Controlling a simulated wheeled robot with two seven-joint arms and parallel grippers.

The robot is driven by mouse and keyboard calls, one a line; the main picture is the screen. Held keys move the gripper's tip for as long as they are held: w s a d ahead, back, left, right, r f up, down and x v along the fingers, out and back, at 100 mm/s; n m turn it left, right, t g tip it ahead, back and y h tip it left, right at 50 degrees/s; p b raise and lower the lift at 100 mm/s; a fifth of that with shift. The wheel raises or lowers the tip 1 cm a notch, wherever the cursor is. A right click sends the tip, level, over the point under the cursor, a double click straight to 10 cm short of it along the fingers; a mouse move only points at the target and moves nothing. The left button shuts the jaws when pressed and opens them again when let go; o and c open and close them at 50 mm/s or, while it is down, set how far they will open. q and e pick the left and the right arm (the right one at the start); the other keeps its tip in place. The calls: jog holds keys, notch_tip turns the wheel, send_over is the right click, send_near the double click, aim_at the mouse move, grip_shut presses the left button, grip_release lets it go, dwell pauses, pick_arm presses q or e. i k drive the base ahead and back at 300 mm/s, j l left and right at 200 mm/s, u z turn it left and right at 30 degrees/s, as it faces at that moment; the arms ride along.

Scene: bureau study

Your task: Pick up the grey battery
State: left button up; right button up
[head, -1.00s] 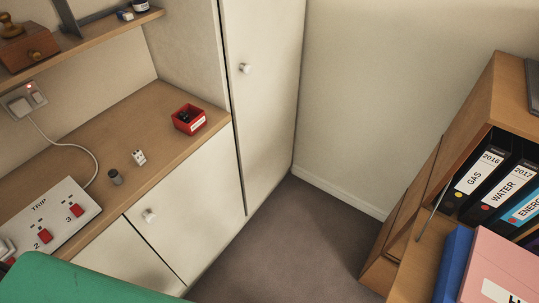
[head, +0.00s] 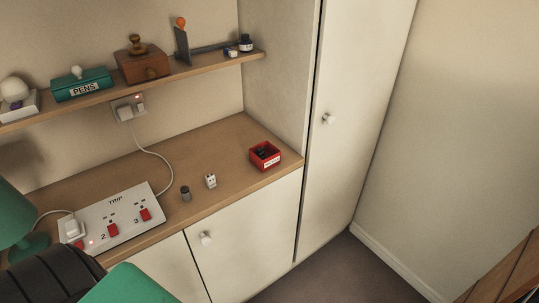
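The grey battery (head: 186,193) is a small dark grey cylinder. It stands upright on the wooden counter (head: 228,143), near its front edge. A small white block with dark marks (head: 211,181) stands just to its right. Neither of my grippers shows in the head view, so I cannot see how they stand.
A white switch panel marked TRIP (head: 117,218) lies left of the battery, its cable running to a wall socket (head: 129,107). A red box (head: 265,156) with dark items stands to the right. A shelf (head: 140,88) hangs above. A green lamp (head: 14,215) is at left.

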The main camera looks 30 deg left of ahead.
aim_at(186, 194)
jog(key=u, duration=1.65)
